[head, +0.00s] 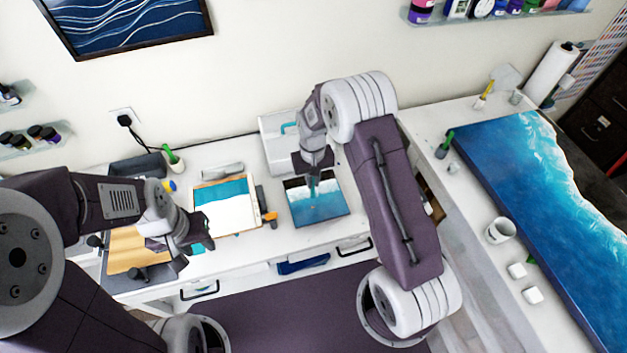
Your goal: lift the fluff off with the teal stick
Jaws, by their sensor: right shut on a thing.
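My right gripper (312,172) points down over the small blue resin panel (334,211) and is shut on the teal stick (312,188). The stick's lower end is over the panel's middle; I cannot tell whether it touches the surface. The panel has a dark edge and a paler, sandy patch. The fluff is too small to make out. My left gripper (207,231) is at the left, near the front of the bench, beside a teal-and-white board; whether its fingers are apart is unclear.
The teal-and-white board (236,214) lies left of the panel, with a wooden board (126,247) further left. A white box (276,150) stands behind the panel. At the right, a large blue ocean slab (520,190) and a white cup (500,230) occupy another table.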

